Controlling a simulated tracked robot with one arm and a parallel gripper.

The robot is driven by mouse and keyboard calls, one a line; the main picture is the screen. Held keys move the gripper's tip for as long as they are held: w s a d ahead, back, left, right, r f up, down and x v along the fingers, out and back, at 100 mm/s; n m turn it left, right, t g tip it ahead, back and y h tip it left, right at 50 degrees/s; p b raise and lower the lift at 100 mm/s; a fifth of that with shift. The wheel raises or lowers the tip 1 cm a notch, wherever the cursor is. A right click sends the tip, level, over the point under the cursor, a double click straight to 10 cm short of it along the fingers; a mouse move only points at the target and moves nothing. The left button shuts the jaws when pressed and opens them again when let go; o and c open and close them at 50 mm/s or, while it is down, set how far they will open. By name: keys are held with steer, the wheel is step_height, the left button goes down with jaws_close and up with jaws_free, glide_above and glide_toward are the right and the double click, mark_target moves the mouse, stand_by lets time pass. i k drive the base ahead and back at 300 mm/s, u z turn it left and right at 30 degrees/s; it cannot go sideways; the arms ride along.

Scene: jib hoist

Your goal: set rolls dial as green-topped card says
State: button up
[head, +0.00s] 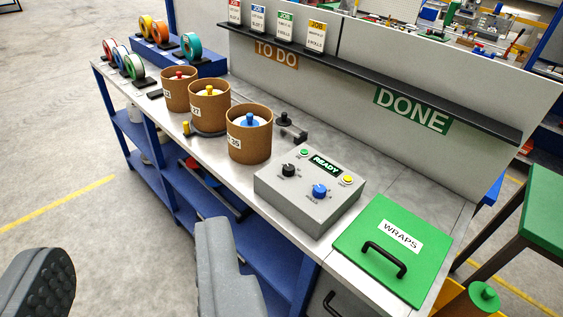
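The green-topped card (285,28) stands on the black shelf above the TO DO sign, third from the left; its print is too small to read surely. The grey control box (308,207) sits on the bench and has a READY display, a black dial (289,170) and a blue dial (320,191). The label by the blue dial is small and seems to read ROLLS; its setting cannot be read. My gripper (140,285) is at the bottom left with its two fingers wide apart, empty, in front of the bench and away from the box.
Three brown tubs (249,140) stand left of the box. A green WRAPS lid (392,245) with a black handle lies to its right. Red, white-blue and yellow-topped cards share the shelf (400,78). Coloured tape rolls (190,46) stand at the far left. Floor in front is clear.

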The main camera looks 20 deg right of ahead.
mark_target(319, 191)
steer(key=z, duration=0.2)
steer(key=i, duration=1.05)
steer(key=z, duration=0.6)
